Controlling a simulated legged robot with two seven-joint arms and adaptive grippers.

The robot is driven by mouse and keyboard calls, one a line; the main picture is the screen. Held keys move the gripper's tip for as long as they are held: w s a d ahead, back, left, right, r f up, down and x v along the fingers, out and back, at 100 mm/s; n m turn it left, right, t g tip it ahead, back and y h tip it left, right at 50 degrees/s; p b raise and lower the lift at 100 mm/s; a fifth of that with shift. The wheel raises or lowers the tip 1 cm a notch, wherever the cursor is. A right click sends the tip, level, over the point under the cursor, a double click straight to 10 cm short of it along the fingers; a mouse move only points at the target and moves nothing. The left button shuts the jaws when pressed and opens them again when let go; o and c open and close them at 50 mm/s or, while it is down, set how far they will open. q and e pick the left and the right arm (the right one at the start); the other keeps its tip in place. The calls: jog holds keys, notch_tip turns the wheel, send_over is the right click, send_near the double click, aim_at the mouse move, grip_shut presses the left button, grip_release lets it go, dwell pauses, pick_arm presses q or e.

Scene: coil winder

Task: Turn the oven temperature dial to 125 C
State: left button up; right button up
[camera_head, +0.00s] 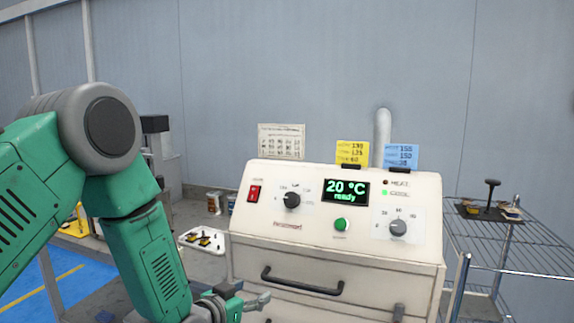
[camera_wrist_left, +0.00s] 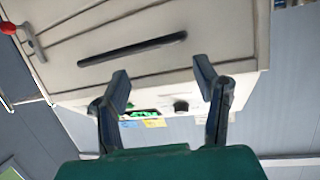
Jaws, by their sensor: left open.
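The white oven (camera_head: 330,250) has a sloped panel with a black dial (camera_head: 291,200) at left, its small markings hard to read, and a grey dial (camera_head: 397,228) at lower right. The display (camera_head: 347,192) between them reads 20 °C, ready. In the left wrist view the scene is inverted, and the black dial (camera_wrist_left: 181,105) shows beyond my spread fingers. My left gripper (camera_head: 252,294) is open and empty, low in front of the oven, below the black dial and apart from it; it also shows in the left wrist view (camera_wrist_left: 162,70). My right gripper is not seen.
A drawer handle (camera_head: 302,283) sticks out below the panel. A red switch (camera_head: 254,194) and a green button (camera_head: 340,225) are on the panel. Yellow (camera_head: 352,153) and blue (camera_head: 401,156) cards stand on top. A wire rack (camera_head: 520,250) is at right, a white tray (camera_head: 193,238) at left.

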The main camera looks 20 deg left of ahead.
pick_arm(q)
jog(key=w+r+m+t+p, duration=0.1)
jog(key=w+r+t+p, duration=0.3)
jog(key=r, duration=1.2)
send_near(288, 200)
jog(key=shift+g+h, duration=0.4)
jog(key=x, duration=0.4)
jog(key=a+x, duration=0.1)
jog(key=x, duration=0.1)
jog(key=shift+w+r, duration=0.1)
jog(key=shift+r, duration=0.15)
jog(key=w, duration=0.1)
jog(key=w+d, duration=0.1)
jog(key=w, duration=0.1)
jog(key=shift+d, duration=0.2)
jog(key=shift+w+d+r, duration=0.15)
jog(key=shift+w+d, duration=0.1)
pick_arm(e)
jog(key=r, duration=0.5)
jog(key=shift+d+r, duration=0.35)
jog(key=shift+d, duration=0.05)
pick_arm(q)
jog(key=shift+a, duration=0.1)
jog(key=shift+a, duration=0.1)
jog(key=shift+c, duration=0.4)
jog(key=shift+a, duration=0.15)
jog(key=c, duration=1.1)
jog(key=shift+o, duration=0.2)
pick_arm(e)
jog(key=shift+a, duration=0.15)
